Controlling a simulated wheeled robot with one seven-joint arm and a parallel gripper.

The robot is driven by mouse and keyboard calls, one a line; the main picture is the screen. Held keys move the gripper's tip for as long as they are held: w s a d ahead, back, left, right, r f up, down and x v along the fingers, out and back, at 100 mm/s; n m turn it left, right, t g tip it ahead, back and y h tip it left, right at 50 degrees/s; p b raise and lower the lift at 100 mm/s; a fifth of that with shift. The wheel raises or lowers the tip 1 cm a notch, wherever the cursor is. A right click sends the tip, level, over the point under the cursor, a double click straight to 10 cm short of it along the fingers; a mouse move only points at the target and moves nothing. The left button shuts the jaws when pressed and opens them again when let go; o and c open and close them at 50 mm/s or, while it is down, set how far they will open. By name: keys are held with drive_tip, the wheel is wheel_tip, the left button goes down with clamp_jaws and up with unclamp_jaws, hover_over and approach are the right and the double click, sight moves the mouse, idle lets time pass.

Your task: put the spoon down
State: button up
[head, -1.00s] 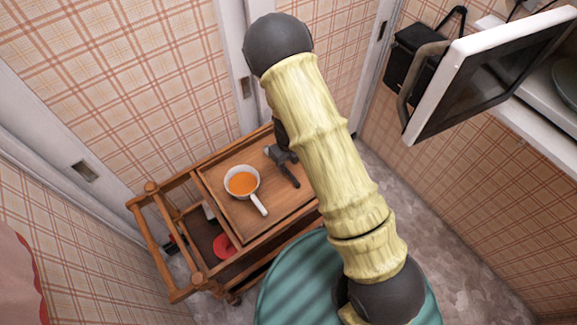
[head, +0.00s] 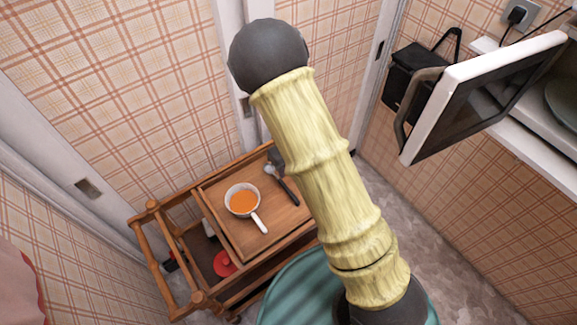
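The spoon (head: 287,191), with a dark handle and a small pale head, lies on the wooden tray top (head: 236,238) of the trolley. It is to the right of a white saucepan (head: 242,200) holding orange liquid. A small dark part of my gripper (head: 275,157) shows at the tray's back edge, just beyond the spoon's head. The rest of it is hidden behind my pale yellow arm, so its fingers cannot be made out. The spoon's handle shows clear of the gripper.
The wooden trolley (head: 175,262) stands against the plaid wall, with a red item (head: 224,264) on its lower shelf. A microwave (head: 485,95) with its door open is at the upper right, beside a black bag-like object (head: 409,72). Grey floor (head: 440,270) is clear at the right.

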drive_tip(key=s+d+r+n+t, duration=0.1)
drive_tip(key=s+d+r+n, duration=0.5)
drive_tip(key=n, duration=0.8)
drive_tip(key=s+d+r+n+t, duration=0.1)
drive_tip(key=s+d+r+n, duration=0.5)
drive_tip(key=r+n, duration=0.6)
drive_tip(key=d+n, duration=0.1)
drive_tip(key=n, duration=0.2)
drive_tip(key=shift+s+d+r+t, duration=0.2)
drive_tip(key=shift+s+d+t, duration=0.05)
drive_tip(key=shift+d+t, duration=0.05)
